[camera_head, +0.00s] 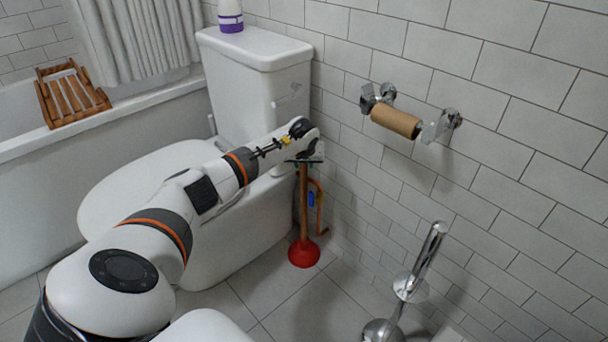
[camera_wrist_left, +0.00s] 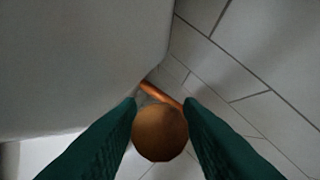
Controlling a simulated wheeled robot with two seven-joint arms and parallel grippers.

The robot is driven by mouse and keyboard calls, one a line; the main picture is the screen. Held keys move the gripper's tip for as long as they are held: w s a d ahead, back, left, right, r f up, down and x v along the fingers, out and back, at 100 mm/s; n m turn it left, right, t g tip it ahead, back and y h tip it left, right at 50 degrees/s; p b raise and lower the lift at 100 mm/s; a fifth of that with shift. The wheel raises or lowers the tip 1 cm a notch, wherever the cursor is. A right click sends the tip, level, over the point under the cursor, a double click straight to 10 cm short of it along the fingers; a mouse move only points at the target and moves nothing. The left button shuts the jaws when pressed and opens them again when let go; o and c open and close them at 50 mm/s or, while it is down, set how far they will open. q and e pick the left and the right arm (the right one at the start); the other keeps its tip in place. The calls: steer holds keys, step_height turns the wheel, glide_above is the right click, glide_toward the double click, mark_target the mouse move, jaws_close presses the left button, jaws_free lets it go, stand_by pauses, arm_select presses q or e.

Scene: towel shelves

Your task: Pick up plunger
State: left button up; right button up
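The plunger (camera_head: 304,254) has a red rubber cup on the floor and a wooden handle standing upright between the toilet and the tiled wall. My left gripper (camera_head: 304,160) is at the top of the handle, pointing down. In the left wrist view the round handle end (camera_wrist_left: 160,133) sits between the two green fingers (camera_wrist_left: 161,105), which touch it on both sides. The gripper looks shut on the handle. The handle end hides the cup in the wrist view. My right gripper is not in view.
The toilet (camera_head: 255,90) stands left of the plunger. A copper pipe (camera_head: 319,205) with a blue part is just right of the handle. A toilet brush stand (camera_head: 411,287) and paper roll holder (camera_head: 395,119) are to the right. Floor in front is clear.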

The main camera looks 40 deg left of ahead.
arm_select(q)
steer(key=shift+r, duration=0.1)
jaws_close()
steer(key=shift+r, duration=0.15)
